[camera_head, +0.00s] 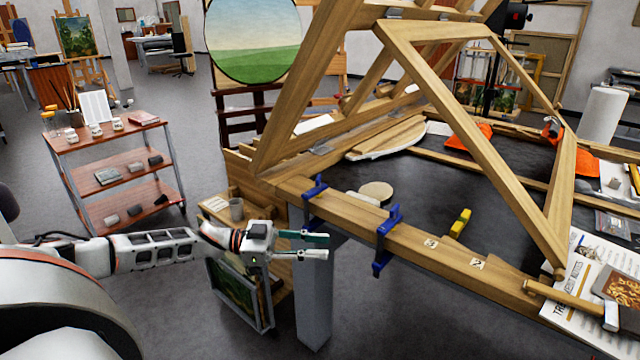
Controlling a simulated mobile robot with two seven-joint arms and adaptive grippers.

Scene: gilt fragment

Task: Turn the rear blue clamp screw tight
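Two blue clamps grip the front wooden rail of the table frame. The rear blue clamp (315,192) is the farther one, left of the nearer blue clamp (386,236). The rear clamp's lower part, where its screw would be, is small and hard to make out. My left gripper (326,246) reaches in from the left, below the rear clamp and left of the nearer one. Its two fingers point right with a gap between them, and I see nothing held there. Whether it touches the clamp I cannot tell. My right gripper is out of view.
The wooden rail (450,250) and a grey table leg (314,300) are close to my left gripper. A low wooden stand with a cup (236,210) is just behind it. A hammer (575,300) lies at the right. A shelf trolley (112,178) stands left, with open floor between.

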